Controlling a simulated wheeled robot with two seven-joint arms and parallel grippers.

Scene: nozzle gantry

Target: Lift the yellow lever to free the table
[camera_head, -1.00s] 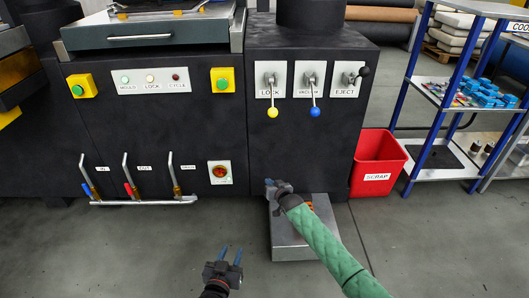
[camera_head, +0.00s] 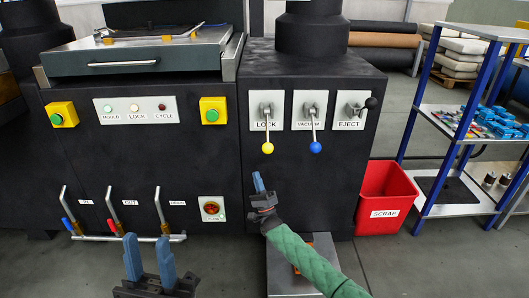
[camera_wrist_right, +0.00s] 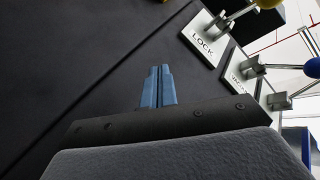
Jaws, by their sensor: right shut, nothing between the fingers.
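The yellow lever (camera_head: 267,148) hangs down from its bracket on the LOCK plate (camera_head: 266,110), on the dark machine cabinet. In the right wrist view its yellow knob (camera_wrist_right: 268,3) is cut by the top edge, beside the LOCK plate (camera_wrist_right: 205,38). My right gripper (camera_head: 259,182) is shut and empty, fingers pointing up, a little below the yellow knob and apart from it. Its blue fingers (camera_wrist_right: 158,88) lie together in the right wrist view. My left gripper (camera_head: 150,262) is open and empty at the bottom of the head view. The table (camera_head: 130,58) sits on top of the cabinet at the left.
The blue-knobbed VACUUM lever (camera_head: 315,147) hangs close to the right of the yellow one, then the black-knobbed EJECT lever (camera_head: 371,103). A red scrap bin (camera_head: 385,195) and a blue shelf rack (camera_head: 445,208) stand at the right. Three pipe-like handles (camera_head: 118,212) stick up at the lower left.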

